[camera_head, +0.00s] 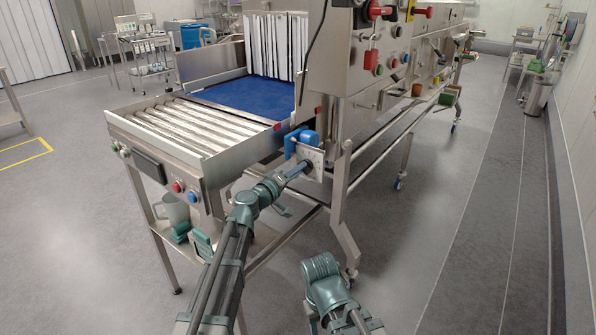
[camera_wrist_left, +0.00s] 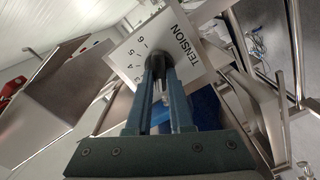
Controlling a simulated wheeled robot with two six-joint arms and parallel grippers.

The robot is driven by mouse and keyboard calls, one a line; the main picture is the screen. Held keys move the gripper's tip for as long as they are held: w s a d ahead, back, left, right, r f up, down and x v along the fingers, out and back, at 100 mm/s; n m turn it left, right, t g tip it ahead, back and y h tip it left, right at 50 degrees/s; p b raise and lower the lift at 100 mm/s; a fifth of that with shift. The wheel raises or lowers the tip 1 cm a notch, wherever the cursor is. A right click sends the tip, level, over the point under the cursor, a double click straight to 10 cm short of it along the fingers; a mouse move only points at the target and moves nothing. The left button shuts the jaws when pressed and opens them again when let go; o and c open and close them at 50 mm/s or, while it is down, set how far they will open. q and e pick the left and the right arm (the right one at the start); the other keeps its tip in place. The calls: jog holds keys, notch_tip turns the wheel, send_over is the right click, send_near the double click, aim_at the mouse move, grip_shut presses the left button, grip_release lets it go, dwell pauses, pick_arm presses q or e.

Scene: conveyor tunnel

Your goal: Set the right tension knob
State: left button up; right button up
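The tension knob (camera_wrist_left: 157,62) is dark and sits on a pale plate (camera_wrist_left: 178,45) printed with "TENSION" and a row of numbers. In the head view the plate (camera_head: 318,168) is at the near corner of the conveyor, beside a blue motor-like part. My left gripper (camera_wrist_left: 161,74) reaches the knob, with its two fingers close together on either side of it, and appears shut on it. The left gripper (camera_head: 301,168) also shows in the head view, in front of the plate. The fingers and their shadow hide the knob's pointer. My right arm shows at the bottom, without its gripper.
The roller section (camera_head: 190,125) and blue belt (camera_head: 245,95) lie left of the plate. The steel tunnel housing (camera_head: 350,60) rises behind it, with a frame leg (camera_head: 342,200) close to the right. Open floor (camera_head: 430,240) lies to the right.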

pick_arm(q)
jog(key=o, duration=0.4)
jog(key=v, duration=1.4)
